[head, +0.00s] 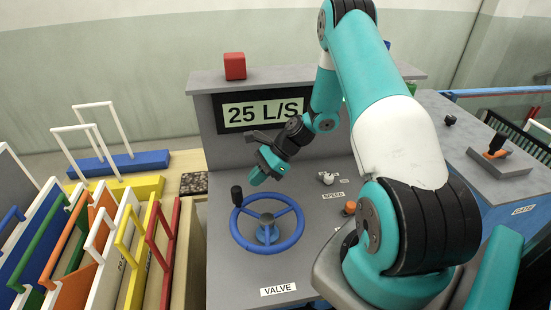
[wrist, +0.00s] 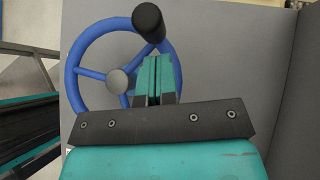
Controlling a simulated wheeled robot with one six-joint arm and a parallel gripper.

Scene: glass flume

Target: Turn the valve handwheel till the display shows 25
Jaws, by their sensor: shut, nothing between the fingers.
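The valve handwheel (head: 268,244) is a blue spoked ring with a grey hub, lying on the grey console above the "VALVE" label (head: 278,290). Its black knob (head: 237,194) stands at the wheel's back left. The display (head: 263,112) reads "25 L/S". My gripper (head: 257,180) is shut and empty, above the wheel's far side and right of the knob. In the wrist view, the handwheel (wrist: 72,75) and the knob (wrist: 148,22) lie beyond my gripper (wrist: 158,62), whose fingers cover part of the rim. The knob is apart from the fingers.
A "SPEED" switch (head: 326,178) and an orange knob (head: 349,208) sit right of the wheel. A red block (head: 235,66) stands on top of the display panel. Coloured panels with handles (head: 118,235) stand left of the console. A gate lever (head: 496,145) is at the right.

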